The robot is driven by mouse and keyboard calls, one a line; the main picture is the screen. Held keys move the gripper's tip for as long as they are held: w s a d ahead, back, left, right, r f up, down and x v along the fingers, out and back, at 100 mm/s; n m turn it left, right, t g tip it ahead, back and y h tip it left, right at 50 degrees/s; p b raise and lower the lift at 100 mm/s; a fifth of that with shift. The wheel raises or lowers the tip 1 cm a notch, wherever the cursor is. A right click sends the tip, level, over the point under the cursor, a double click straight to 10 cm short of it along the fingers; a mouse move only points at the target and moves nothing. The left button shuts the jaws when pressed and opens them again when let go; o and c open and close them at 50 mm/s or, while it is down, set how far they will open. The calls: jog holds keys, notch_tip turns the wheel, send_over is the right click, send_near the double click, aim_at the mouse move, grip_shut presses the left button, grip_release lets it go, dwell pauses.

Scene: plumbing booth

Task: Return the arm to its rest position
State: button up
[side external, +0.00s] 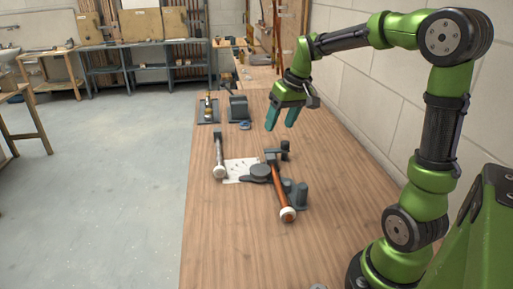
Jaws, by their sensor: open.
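My gripper (282,117) hangs above the wooden workbench (235,255), pointing down, with its teal fingers apart and nothing between them. My green and black arm rises from the right side of the bench and bends over towards the back. The gripper is clear of the things on the bench and hangs beyond the dark bending tool (262,171) in the picture.
A copper-coloured pipe with a white end (280,190) lies at the dark tool. A grey bar with a white end (219,155) lies on the left beside a white sheet (238,169). A dark block (239,108) and a plate with a brass part (208,109) stand farther back. A block wall (385,110) borders the right.

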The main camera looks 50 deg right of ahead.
jog(key=s+a+r+t+y, duration=0.1)
jog(key=s+a+t, duration=0.2)
jog(key=s+a, duration=1)
jog(key=a, duration=0.3)
jog(key=shift+s+a+r+t+y, duration=0.2)
jog(key=shift+a+r+t+y, duration=0.1)
jog(key=shift+a, duration=0.1)
